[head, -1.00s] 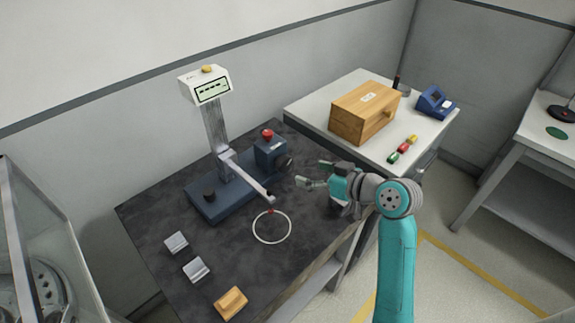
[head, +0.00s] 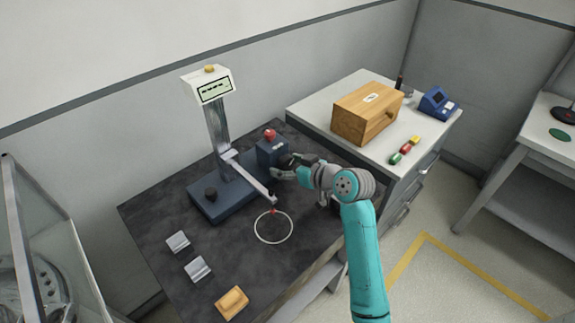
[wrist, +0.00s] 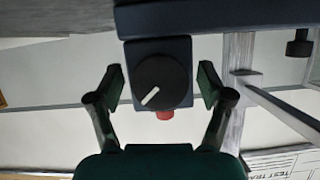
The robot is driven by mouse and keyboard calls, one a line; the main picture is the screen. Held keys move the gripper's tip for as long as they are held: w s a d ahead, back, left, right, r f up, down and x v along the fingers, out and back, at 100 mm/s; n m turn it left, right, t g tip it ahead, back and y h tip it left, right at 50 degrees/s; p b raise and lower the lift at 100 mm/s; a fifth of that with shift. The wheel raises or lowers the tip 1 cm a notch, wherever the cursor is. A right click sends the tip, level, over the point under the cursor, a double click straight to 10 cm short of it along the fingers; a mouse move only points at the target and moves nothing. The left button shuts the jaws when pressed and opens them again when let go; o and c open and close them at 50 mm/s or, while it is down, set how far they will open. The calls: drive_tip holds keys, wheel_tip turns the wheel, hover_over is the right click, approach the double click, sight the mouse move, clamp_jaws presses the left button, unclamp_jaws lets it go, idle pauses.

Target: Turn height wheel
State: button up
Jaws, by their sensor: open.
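A black round wheel (wrist: 162,80) with a white pointer mark is on the face of a dark blue box (head: 271,152), part of a height gauge with a metal column (head: 217,125) and a display (head: 214,89). My gripper (wrist: 160,90) is open, with one finger on each side of the wheel in the wrist view. I see gaps between the fingers and the wheel. In the head view my gripper (head: 284,166) is at the box and largely hides the wheel. A red button (head: 270,134) is on top of the box.
A white ring (head: 273,227) lies on the dark table below the gauge arm (head: 252,180). Two grey blocks (head: 198,268) and a tan block (head: 232,302) lie at the front. A wooden box (head: 366,115) is on the side cabinet.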

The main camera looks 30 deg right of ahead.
drive_tip(key=c, duration=1.2)
drive_tip(key=shift+o, duration=0.2)
drive_tip(key=m+y, duration=0.2)
drive_tip(key=m, duration=0.1)
drive_tip(key=shift+m, duration=0.3)
drive_tip(key=m+y, duration=0.2)
drive_tip(key=shift+m, duration=0.4)
drive_tip(key=o, duration=1.2)
drive_tip(key=shift+c, duration=0.2)
